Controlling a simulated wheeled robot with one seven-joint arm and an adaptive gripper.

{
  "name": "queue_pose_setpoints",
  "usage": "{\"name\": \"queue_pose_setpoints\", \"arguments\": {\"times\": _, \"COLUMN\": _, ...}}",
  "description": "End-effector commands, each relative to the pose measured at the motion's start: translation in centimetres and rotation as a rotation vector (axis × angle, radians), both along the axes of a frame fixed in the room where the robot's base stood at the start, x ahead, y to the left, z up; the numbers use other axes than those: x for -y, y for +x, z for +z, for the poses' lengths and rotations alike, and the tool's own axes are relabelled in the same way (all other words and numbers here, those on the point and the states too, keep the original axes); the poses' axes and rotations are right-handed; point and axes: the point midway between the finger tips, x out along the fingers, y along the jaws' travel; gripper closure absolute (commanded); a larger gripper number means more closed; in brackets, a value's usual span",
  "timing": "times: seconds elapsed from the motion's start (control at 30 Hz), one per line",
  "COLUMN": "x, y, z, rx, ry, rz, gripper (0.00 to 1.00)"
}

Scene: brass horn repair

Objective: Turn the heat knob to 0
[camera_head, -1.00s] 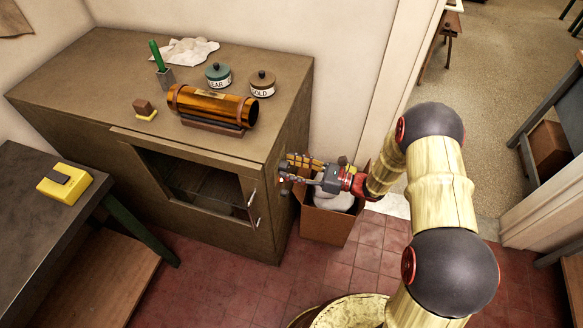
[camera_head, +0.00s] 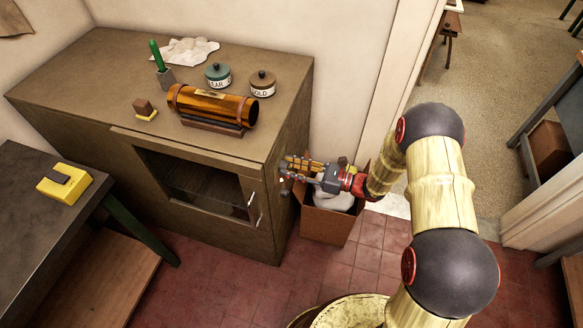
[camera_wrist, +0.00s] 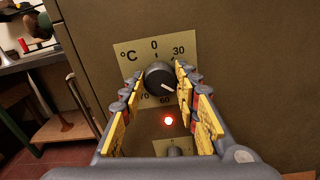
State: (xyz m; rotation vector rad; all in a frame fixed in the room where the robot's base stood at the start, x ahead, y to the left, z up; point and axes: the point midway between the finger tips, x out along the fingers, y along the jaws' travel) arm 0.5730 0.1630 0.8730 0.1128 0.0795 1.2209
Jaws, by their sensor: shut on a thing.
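The heat knob (camera_wrist: 160,79) is a round dark knob on a cream °C dial plate (camera_wrist: 126,48) in the wrist view. The plate shows 0 at the top, 30 at upper right and 60 below. The white mark on the knob points to the lower right, between 30 and 60. My gripper (camera_wrist: 159,75) is shut on the knob, with a yellow-padded finger on each side. In the head view my gripper (camera_head: 284,170) is at the right side of the brown cabinet (camera_head: 120,185); the knob is too small to tell there.
A red light (camera_wrist: 168,121) glows below the dial, above a second, partly hidden plate (camera_wrist: 174,148). A cardboard box (camera_head: 325,226) with white contents stands beside the cabinet, under my gripper. An amber cylinder (camera_head: 212,104) and jars stand on the cabinet top.

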Motion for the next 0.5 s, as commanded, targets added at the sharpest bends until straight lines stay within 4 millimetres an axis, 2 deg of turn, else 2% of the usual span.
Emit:
{"name": "queue_pose_setpoints", "arguments": {"times": 0.27, "x": 0.02, "y": 0.05, "z": -0.02, "rx": 0.138, "ry": -0.049, "rz": -0.001, "gripper": 0.94}}
{"name": "queue_pose_setpoints", "arguments": {"times": 0.5, "x": 0.00, "y": -0.01, "z": -0.06, "rx": 0.341, "ry": -0.123, "rz": -0.001, "gripper": 0.94}}
